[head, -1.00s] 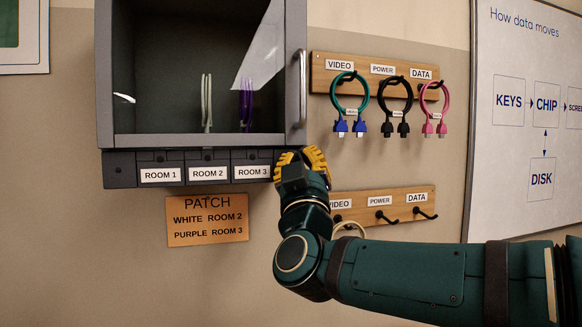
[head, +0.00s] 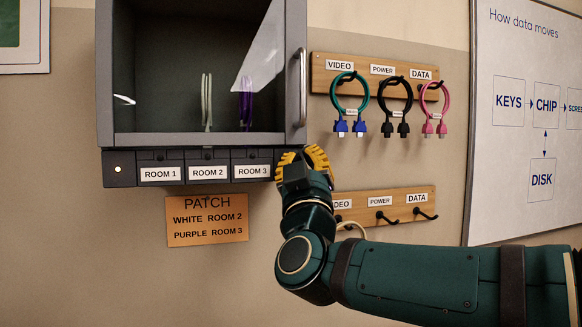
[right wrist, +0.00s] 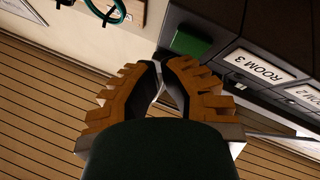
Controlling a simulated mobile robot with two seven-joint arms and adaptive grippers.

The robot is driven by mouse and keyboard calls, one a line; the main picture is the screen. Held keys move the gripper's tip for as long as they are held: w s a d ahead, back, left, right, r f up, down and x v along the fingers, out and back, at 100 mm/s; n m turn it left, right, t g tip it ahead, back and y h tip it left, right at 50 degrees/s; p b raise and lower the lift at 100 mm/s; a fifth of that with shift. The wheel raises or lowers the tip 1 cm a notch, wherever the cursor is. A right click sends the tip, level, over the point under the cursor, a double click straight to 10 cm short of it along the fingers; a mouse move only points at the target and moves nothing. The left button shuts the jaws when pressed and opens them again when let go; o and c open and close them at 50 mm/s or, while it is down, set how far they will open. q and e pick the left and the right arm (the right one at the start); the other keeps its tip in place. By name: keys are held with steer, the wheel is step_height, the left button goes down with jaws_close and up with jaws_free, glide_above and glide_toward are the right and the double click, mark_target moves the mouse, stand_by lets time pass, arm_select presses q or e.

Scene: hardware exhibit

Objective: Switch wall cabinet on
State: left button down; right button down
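The grey wall cabinet (head: 200,140) hangs at the upper left of the head view. A row of dark modules under it bears the labels ROOM 1, ROOM 2 and ROOM 3. At the row's left end a small light (head: 118,169) glows. In the right wrist view a green switch block (right wrist: 192,42) sits at the row's end by ROOM 3. My right gripper (head: 302,158) is at that end and hides the switch in the head view. Its fingertips meet (right wrist: 158,66) just short of the green block; contact cannot be told. My left gripper is out of view.
White and purple cables stand behind the cabinet's glass; a vertical handle (head: 299,90) is on its right. A PATCH note (head: 207,221) hangs below. Cables hang on the upper rack (head: 325,88) at the right; the lower rack's hooks (head: 383,217) are partly behind my arm.

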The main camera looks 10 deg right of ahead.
steer(key=s+b, duration=0.1)
steer(key=s, duration=0.5)
stand_by(0.3)
